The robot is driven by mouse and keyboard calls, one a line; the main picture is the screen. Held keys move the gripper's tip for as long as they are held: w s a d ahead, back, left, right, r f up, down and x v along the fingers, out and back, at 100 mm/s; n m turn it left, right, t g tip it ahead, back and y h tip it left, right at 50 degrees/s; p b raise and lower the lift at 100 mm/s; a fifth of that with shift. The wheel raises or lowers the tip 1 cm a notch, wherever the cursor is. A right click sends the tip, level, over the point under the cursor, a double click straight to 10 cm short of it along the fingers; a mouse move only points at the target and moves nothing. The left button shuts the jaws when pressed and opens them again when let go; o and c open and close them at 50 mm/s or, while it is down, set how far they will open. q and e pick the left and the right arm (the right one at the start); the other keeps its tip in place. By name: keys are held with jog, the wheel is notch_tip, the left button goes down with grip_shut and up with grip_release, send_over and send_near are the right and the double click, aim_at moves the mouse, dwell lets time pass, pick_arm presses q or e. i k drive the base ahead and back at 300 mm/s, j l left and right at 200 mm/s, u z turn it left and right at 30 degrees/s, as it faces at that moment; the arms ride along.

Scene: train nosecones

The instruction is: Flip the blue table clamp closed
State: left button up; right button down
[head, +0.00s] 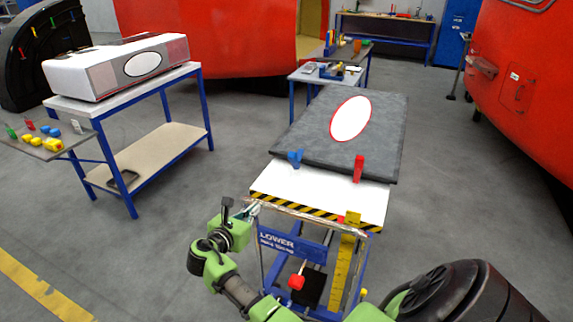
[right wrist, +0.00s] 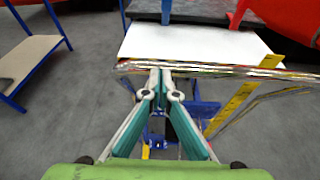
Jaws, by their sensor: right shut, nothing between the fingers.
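The blue table clamp (head: 295,158) stands at the near left edge of a dark grey slab on the white-topped lift table (head: 318,194). Its handle looks raised in a Y shape. In the right wrist view the lower part of the blue clamp (right wrist: 166,10) shows at the top, its upper part cut off. My right gripper (head: 252,209) is at the table's near left corner, in front of the blue clamp and apart from it. In the right wrist view its fingers (right wrist: 161,78) are together and empty, near the table's front edge. My left gripper is not in view.
A red clamp (head: 359,168) stands right of the blue one. The grey slab (head: 305,135) bears a white oval. The lift table has a striped front edge and a yellow upright strip (head: 345,265). A blue-legged table (head: 200,72) stands at left. Floor between is clear.

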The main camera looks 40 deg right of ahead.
aim_at(295, 159)
jog(key=i+l, duration=0.1)
jog(key=l, duration=0.35)
jog(key=i+l, duration=0.1)
jog(key=l, duration=0.4)
jog(key=i+l, duration=0.1)
jog(key=l, duration=0.35)
jog(key=k, duration=0.3)
